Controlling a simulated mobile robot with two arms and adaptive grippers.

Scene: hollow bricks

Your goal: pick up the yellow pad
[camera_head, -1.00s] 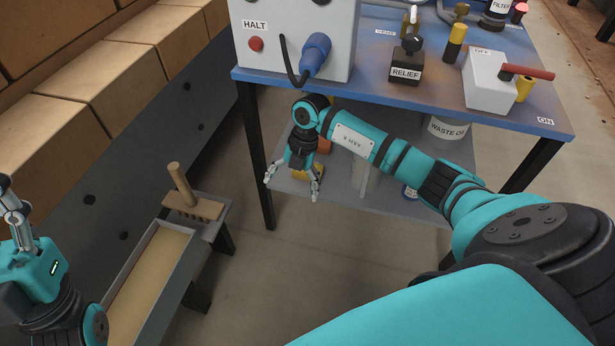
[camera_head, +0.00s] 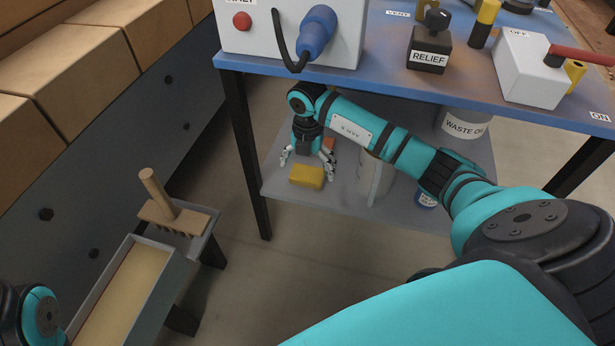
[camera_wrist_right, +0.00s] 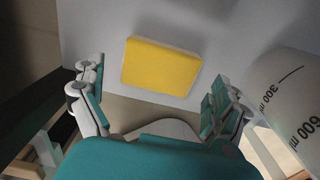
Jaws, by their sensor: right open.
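The yellow pad (camera_head: 307,176) lies on the grey lower shelf of the blue-topped table, near its front left part. It also shows whole in the right wrist view (camera_wrist_right: 160,65), ahead of and between the fingers. My right gripper (camera_head: 307,165) is open and empty, just behind the pad in the head view. In the right wrist view its two fingers (camera_wrist_right: 155,95) are spread wider than the pad and do not touch it. My left arm shows only partly at the lower left edge of the head view; its gripper is out of frame.
The lower shelf (camera_head: 400,210) also holds a pale graduated container (camera_wrist_right: 290,95) right of the gripper, and a waste oil container (camera_head: 462,128). The blue tabletop (camera_head: 385,85) overhangs the shelf. A tray (camera_head: 178,275) and a wooden-handled brush (camera_head: 160,195) stand at left.

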